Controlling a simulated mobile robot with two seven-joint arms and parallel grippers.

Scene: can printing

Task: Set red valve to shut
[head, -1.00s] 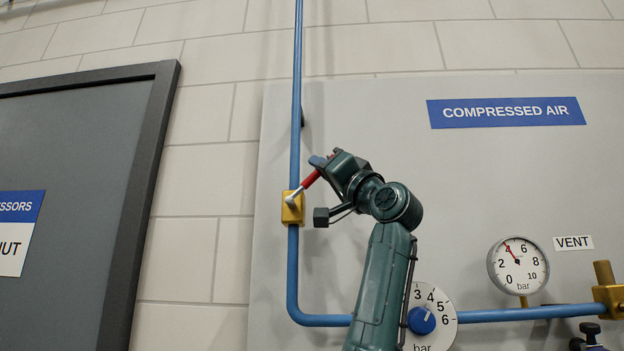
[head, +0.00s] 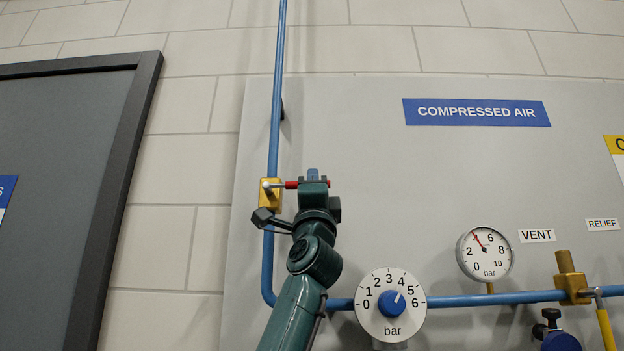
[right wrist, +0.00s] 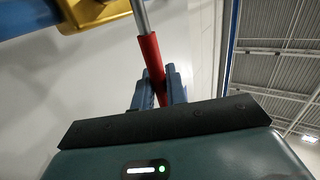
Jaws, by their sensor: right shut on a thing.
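The red valve's lever (head: 291,184) points to the right, about level and across the vertical blue pipe (head: 275,110). Its metal pivot sits on a brass valve body (head: 271,201) on that pipe. My right gripper (head: 314,181) is shut on the lever's red sleeve near its outer end. In the right wrist view, the red sleeve (right wrist: 149,55) passes between the two blue-grey fingers (right wrist: 159,90), and the brass body (right wrist: 95,10) shows at the top. My left gripper is in neither view.
A blue dial knob (head: 392,303) and a pressure gauge (head: 485,253) lie to the right along the lower blue pipe. A second brass valve (head: 571,284) with a yellow lever is at the far right. The grey panel (head: 360,190) right of my gripper is bare.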

